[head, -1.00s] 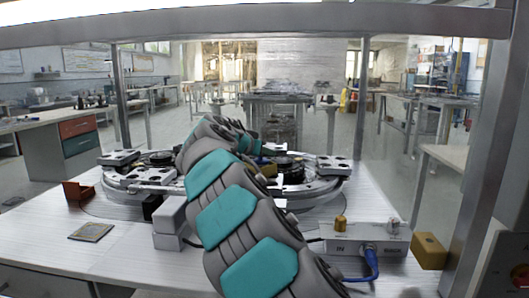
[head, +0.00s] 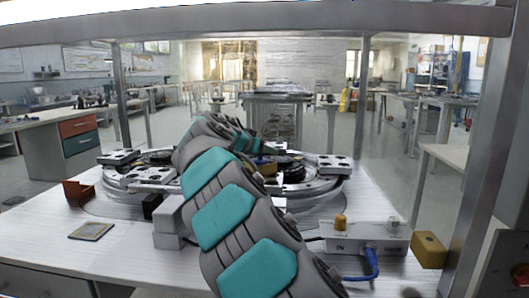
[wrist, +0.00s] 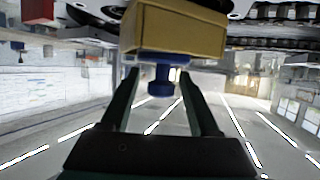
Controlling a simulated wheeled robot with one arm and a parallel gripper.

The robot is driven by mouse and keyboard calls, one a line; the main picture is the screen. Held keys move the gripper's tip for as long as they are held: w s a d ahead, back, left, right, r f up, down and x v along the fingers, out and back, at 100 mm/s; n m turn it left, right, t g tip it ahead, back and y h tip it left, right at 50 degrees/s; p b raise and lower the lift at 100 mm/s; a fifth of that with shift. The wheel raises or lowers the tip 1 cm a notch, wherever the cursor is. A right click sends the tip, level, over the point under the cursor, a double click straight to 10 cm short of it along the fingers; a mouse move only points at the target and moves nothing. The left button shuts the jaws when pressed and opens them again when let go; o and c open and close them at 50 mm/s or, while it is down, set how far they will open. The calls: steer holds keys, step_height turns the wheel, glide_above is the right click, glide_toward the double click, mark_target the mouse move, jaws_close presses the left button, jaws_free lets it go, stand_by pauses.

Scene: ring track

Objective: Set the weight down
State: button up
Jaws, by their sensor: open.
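The wrist picture is upside down, with ceiling lights at the bottom. The weight, a yellow-brass block (wrist: 175,30) with a blue knob (wrist: 161,84), shows at the top centre there. My gripper (wrist: 158,72) is open, its two dark fingers on either side of the knob with a gap at each side. In the head view my arm reaches over the ring track (head: 318,191) and hides the gripper. A small part of the yellow block (head: 266,169) shows beside the arm's end, at the track; its underside contact is hidden.
A grey box (head: 365,238) with a brass knob and blue cable stands front right, beside a yellow block (head: 430,250). Grey blocks (head: 170,223) stand near my arm. Frame posts flank the table.

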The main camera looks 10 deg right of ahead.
steer(key=b+v, duration=0.1)
steer(key=v, duration=0.8)
steer(key=shift+s+a, duration=0.25)
steer(key=shift+v, duration=0.8)
steer(key=shift+s+d+r+b, duration=0.1)
steer(key=shift+b, duration=0.2)
